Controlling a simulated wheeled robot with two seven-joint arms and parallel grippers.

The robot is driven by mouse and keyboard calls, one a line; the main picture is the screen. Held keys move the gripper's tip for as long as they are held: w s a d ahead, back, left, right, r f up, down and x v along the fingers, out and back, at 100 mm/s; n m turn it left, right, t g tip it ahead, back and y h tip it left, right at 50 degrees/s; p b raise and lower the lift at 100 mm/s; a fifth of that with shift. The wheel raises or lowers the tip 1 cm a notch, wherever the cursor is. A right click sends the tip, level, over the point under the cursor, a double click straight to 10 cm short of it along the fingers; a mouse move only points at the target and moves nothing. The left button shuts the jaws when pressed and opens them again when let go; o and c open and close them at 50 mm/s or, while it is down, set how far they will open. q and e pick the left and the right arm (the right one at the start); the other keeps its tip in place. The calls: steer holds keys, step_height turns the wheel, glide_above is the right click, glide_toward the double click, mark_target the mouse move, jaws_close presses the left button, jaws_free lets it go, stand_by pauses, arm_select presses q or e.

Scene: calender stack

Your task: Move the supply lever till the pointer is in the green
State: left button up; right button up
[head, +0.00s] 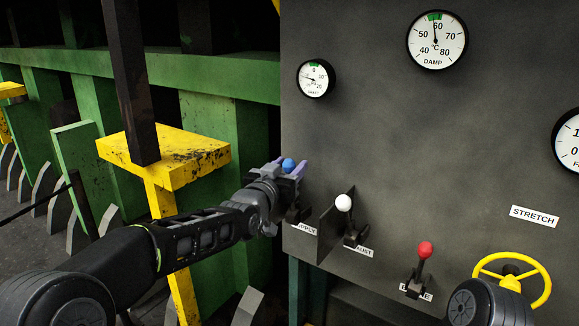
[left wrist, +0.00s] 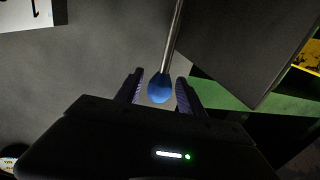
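The supply lever's blue knob (head: 289,165) is at the panel's left edge, above a partly hidden label ending in "PPLY". My left gripper (head: 288,168) is at the knob, fingers on either side. In the left wrist view the blue knob (left wrist: 160,88) on its metal rod sits between the open fingers, with gaps on both sides. The DAMP dial (head: 437,40) has a green mark at the top, and its pointer stands nearly upright toward it. The small dial (head: 315,78) has a green mark at the top; its pointer appears to point left of it. My right gripper is out of view.
A dark divider plate (head: 329,225) stands between the supply lever and a white-knobbed lever (head: 344,203). A red-knobbed lever (head: 425,250) and a yellow handwheel (head: 540,280) are further right. A yellow-topped post (head: 175,158) and green frame stand left of the panel.

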arm_select(q)
jaws_close()
stand_by(1.2)
